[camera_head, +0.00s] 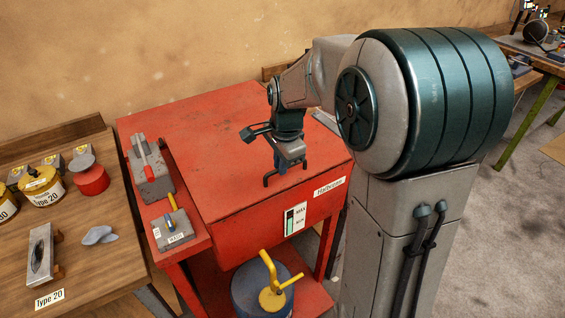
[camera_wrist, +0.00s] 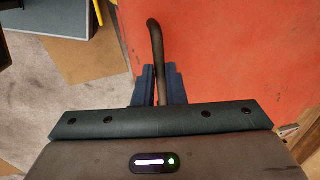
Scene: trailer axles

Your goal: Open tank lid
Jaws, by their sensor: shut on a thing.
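The red tank (camera_head: 260,225) has a flat red lid (camera_head: 215,140) on top that looks closed. In the wrist view the lid's red surface (camera_wrist: 240,60) fills the right side. A dark bent bar handle (camera_head: 266,181) stands near the lid's front edge. It also shows in the wrist view (camera_wrist: 155,45), running down between the blue fingers. My gripper (camera_head: 281,167) points down at the handle. In the wrist view my gripper (camera_wrist: 159,88) is shut on the handle. The grasped part of the handle is partly hidden.
A wooden bench (camera_head: 95,240) with yellow cans (camera_head: 43,186) and a red can (camera_head: 91,180) stands at the left. A blue drum with a yellow crank (camera_head: 270,280) stands below the tank's front.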

